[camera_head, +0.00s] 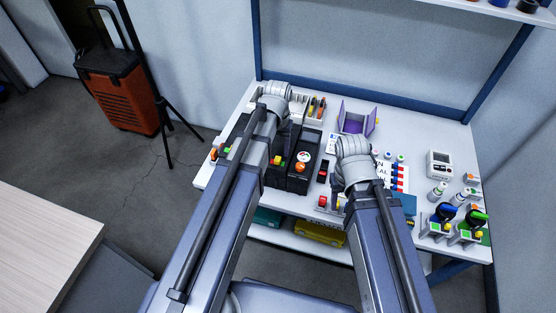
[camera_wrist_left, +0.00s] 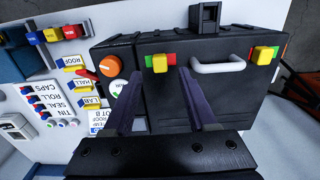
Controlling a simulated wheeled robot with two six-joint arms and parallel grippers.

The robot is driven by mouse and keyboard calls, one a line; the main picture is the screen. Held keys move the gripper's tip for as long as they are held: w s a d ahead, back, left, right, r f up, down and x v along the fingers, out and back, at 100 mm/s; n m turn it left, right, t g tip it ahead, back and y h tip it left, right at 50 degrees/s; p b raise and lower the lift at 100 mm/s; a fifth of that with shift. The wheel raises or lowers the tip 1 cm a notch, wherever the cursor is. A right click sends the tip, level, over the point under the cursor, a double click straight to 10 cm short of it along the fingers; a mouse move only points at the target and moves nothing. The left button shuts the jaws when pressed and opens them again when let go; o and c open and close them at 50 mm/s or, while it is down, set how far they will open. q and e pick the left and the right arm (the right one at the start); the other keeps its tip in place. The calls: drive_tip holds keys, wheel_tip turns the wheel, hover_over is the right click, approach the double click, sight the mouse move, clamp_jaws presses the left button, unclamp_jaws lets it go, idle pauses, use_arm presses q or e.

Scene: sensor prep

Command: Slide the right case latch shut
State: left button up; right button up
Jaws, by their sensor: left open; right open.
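The black case (camera_head: 290,178) stands at the left of the workbench, and its front face fills much of the left wrist view (camera_wrist_left: 225,95). That face has a pale handle between two yellow latches. The right latch (camera_wrist_left: 160,62) sits between a green and a red mark; in the head view it shows beside my left arm (camera_head: 277,160). The other latch (camera_wrist_left: 264,54) has red and green marks too. My left gripper (camera_wrist_left: 160,78) is open and empty, its fingertips either side of the right latch; contact is unclear. My right gripper (camera_head: 337,200) is open near the bench's front edge.
An orange knob (camera_wrist_left: 110,66) and round gauge adjoin the case. Small yellow-tabbed labelled parts (camera_wrist_left: 85,87) lie beside it. A purple open box (camera_head: 353,120), a white meter (camera_head: 439,163) and several bottles stand farther right. My left arm hides part of the case.

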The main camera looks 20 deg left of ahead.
sight(278, 159)
use_arm(q)
wheel_tip(278, 159, down, 4)
drive_tip(key=b, duration=0.3)
drive_tip(key=shift+f, duration=0.15)
clamp_jaws()
